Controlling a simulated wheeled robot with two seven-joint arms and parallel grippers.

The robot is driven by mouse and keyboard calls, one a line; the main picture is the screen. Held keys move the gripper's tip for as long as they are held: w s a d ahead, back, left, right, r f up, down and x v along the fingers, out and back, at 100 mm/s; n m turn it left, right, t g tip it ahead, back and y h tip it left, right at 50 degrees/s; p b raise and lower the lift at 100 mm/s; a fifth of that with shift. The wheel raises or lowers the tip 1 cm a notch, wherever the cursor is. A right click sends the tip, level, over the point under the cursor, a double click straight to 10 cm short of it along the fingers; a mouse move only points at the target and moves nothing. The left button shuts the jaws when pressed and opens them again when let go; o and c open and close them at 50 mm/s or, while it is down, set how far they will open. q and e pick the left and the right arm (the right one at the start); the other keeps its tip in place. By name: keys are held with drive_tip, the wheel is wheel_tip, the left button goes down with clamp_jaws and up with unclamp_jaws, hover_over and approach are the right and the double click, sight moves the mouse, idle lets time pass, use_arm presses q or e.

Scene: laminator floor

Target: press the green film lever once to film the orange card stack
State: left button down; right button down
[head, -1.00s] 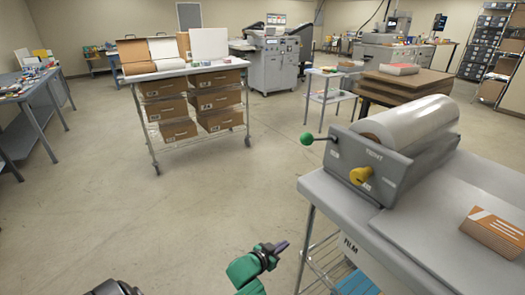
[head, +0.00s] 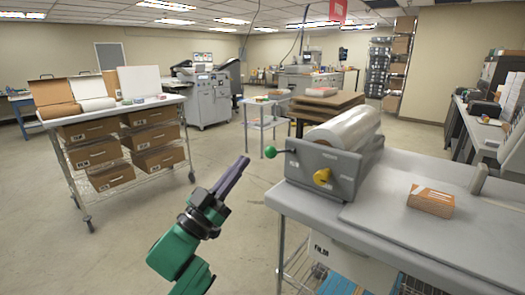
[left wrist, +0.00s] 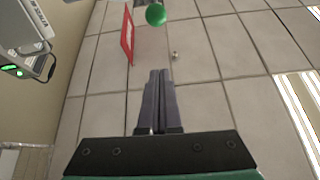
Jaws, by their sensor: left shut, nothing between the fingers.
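The green film lever (head: 271,152) has a round green knob and sticks out to the left of the grey laminator body (head: 315,168), which carries a white film roll (head: 345,128) and a yellow knob (head: 322,177). The orange card stack (head: 431,200) sits on the table's right part, apart from the roll. My left gripper (head: 241,163) is shut and empty, raised just left of the lever knob and apart from it. In the left wrist view its closed fingers (left wrist: 159,75) point toward the green knob (left wrist: 156,15) at the top. My right gripper is not in view.
The laminator stands on a grey table (head: 380,222) with a wire shelf and a FILM label below. A wheeled cart with brown boxes (head: 155,160) stands at the left. A red sign (head: 338,11) hangs at the top. Open floor lies between cart and table.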

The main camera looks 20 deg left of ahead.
use_arm(q)
drive_tip(key=r+p+x, duration=0.1)
drive_tip(key=p+x, duration=0.4)
drive_tip(key=x, duration=0.4)
drive_tip(key=f, duration=0.2)
drive_tip(key=w+f, duration=0.1)
drive_tip(key=f, duration=0.1)
drive_tip(key=shift+w+d+f+p, duration=0.15)
drive_tip(key=shift+w+f+p, duration=0.05)
drive_tip(key=shift+w+p, duration=0.1)
